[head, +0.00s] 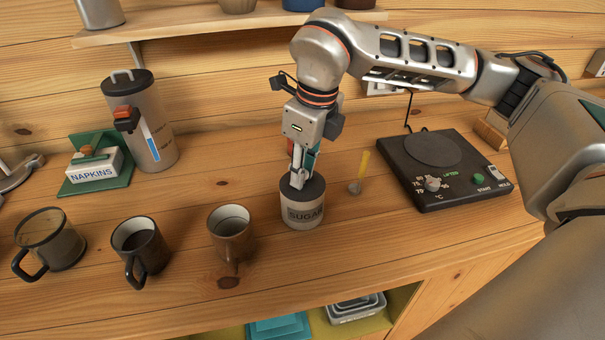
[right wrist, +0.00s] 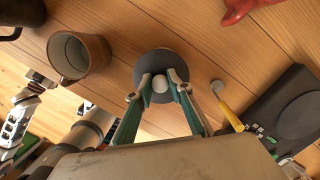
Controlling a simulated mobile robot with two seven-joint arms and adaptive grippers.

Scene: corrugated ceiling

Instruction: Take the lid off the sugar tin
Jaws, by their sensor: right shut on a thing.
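The sugar tin (head: 303,216) is a short pale canister with a dark band reading SUGAR, upright on the wooden counter. Its dark round lid (head: 315,188) sits on top with no clear gap. In the right wrist view, the lid (right wrist: 157,66) hides the tin below and has a pale round knob (right wrist: 160,84). My right gripper (head: 297,181) points down from above with its fingers shut on the knob. The fingertips also show in the right wrist view (right wrist: 160,88), one on each side of it. My left gripper is not in clear view.
A brown mug (head: 231,240) stands left of the tin, with more mugs beyond. A yellow-handled spoon (head: 360,172) and a black hot plate (head: 440,168) are to the right. A tall canister (head: 152,130) and a napkin holder (head: 95,165) stand at back left. The counter's front is clear.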

